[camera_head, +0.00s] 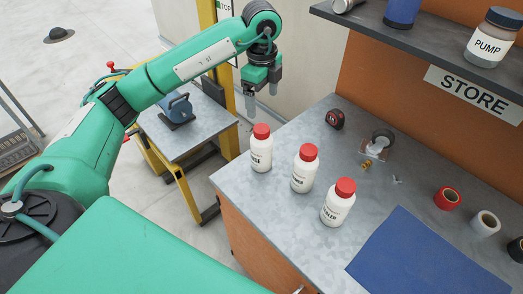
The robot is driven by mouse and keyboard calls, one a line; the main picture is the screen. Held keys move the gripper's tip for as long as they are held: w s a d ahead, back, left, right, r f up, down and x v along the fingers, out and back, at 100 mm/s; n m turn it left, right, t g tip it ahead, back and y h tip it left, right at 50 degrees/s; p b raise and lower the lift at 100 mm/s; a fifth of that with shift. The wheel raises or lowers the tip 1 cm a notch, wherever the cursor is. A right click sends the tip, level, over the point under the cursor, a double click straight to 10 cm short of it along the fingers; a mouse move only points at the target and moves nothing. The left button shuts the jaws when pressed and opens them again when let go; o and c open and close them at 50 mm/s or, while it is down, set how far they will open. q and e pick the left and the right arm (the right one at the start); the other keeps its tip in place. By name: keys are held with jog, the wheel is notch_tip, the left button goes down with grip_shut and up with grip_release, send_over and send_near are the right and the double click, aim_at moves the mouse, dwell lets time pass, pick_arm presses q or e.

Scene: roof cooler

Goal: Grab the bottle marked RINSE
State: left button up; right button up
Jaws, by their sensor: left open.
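Three white bottles with red caps stand upright in a slanting row on the grey bench top: a left bottle (261,152), a middle bottle (304,172) and a right bottle (337,206). Each has dark lettering that is small and partly turned away. The right one seems to end in "ALER". I cannot surely read RINSE on any of them. My left gripper (262,91) points down, open and empty, above and behind the left bottle, apart from all the bottles. My right gripper is not in view.
The bench (300,120) also holds a tape measure (335,118), a metal fitting (382,139), tape rolls (447,197) and a blue mat (420,260). A shelf marked STORE with a PUMP jar (490,40) overhangs the right. A small side table (205,125) stands left.

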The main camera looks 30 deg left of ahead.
aim_at(261, 128)
pick_arm(q)
jog(key=f+p, duration=0.2)
jog(key=f, duration=0.6)
jog(key=shift+a+f, duration=0.1)
jog(key=shift+a, duration=0.1)
jog(key=shift+f+p, duration=0.5)
jog(key=shift+p, duration=0.1)
notch_tip(261, 128, down, 3)
jog(key=shift+a+f+p, duration=0.1)
jog(key=shift+f+p, duration=0.1)
jog(key=shift+p, duration=0.7)
jog(key=shift+f, duration=0.55)
jog(key=c, duration=1.3)
jog(key=shift+r, duration=0.1)
